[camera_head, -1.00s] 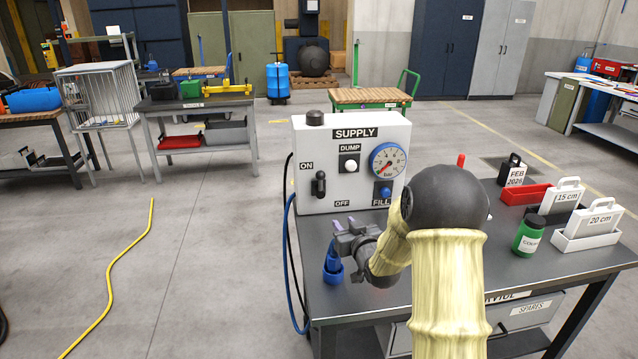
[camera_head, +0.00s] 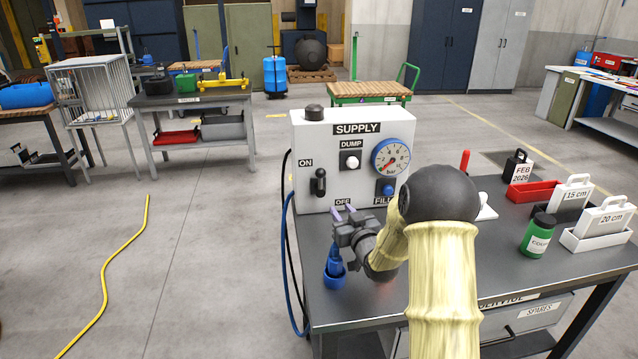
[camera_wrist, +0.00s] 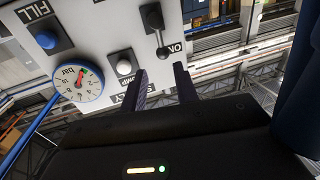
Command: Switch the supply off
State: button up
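The white supply box (camera_head: 300,140) stands on the dark service table (camera_head: 460,260). Its black lever (camera_head: 320,183) points up, toward the ON label; the OFF label sits lower right, partly covered by my fingertips. The lever also shows in the wrist view (camera_wrist: 156,28), where the panel appears upside down. My gripper (camera_head: 343,211) is in front of the box's lower edge, below and right of the lever. In the wrist view its two fingers (camera_wrist: 161,83) are apart with nothing between them, and the lever is beyond them, untouched.
The box carries a gauge (camera_head: 391,158), a white DUMP button (camera_head: 351,162) and a blue FILL button (camera_head: 387,190). A green jar (camera_head: 538,235) and labelled blocks stand on the right.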

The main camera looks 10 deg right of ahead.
aim_at(321, 184)
jog(key=w+a+p, duration=0.1)
jog(key=w, duration=0.4)
jog(key=w+a+p, duration=0.1)
jog(key=w, duration=0.5)
jog(key=w+a+p, duration=0.1)
jog(key=w, duration=0.5)
jog(key=shift+a, duration=0.15)
grip_shut()
